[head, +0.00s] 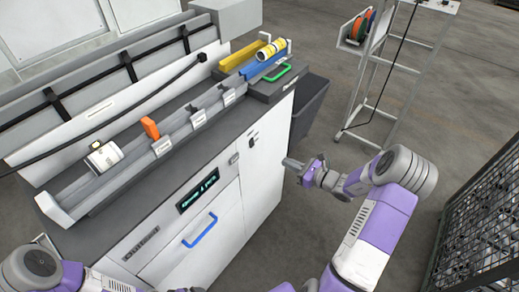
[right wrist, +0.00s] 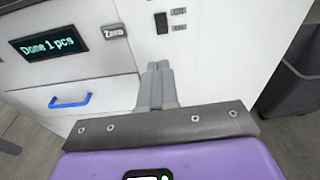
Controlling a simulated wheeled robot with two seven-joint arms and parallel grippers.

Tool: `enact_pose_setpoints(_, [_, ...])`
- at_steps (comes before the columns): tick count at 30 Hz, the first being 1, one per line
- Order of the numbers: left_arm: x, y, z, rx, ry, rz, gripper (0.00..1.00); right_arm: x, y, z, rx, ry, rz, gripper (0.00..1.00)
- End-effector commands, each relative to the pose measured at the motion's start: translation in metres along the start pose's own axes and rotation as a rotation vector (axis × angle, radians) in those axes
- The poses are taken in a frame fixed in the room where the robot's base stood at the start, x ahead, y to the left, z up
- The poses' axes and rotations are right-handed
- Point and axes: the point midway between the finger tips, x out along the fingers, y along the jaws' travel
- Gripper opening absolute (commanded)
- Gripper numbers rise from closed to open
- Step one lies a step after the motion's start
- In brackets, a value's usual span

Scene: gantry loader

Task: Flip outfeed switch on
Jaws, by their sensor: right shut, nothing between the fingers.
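A small black switch (right wrist: 161,22) sits on the white front panel of the machine, with two small labels beside it too blurred to read. In the head view this dark switch (head: 251,140) is near the panel's upper right. My right gripper (head: 291,165) is shut and empty, to the right of the switch in the head view. In the right wrist view its closed fingers (right wrist: 158,70) point at the panel and appear below the switch, apart from it. I cannot tell which way the switch is set. My left gripper is out of view; only part of the left arm shows.
A display (right wrist: 49,43) reads "Done 1 pcs", beside a Zero button (right wrist: 115,31). A blue drawer handle (head: 199,231) sticks out below. A dark bin (head: 309,106) stands right of the machine.

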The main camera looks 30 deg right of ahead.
Motion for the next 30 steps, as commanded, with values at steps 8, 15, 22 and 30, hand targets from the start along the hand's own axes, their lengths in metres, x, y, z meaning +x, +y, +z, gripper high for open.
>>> enact_pose_setpoints(8, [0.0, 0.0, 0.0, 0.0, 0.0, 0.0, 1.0, -0.002, -0.003, -0.001, 0.033, -0.017, -0.02, 0.0])
enact_pose_setpoints(15, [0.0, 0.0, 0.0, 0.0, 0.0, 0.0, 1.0, 0.005, -0.002, -0.001, 0.029, -0.016, -0.017, 0.0])
enact_pose_setpoints(22, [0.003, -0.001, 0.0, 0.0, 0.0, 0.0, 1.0, 0.044, -0.002, -0.001, 0.029, -0.017, -0.015, 0.0])
enact_pose_setpoints(30, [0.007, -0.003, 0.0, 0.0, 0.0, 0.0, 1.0, 0.101, -0.003, 0.0, 0.029, -0.017, -0.015, 0.0])
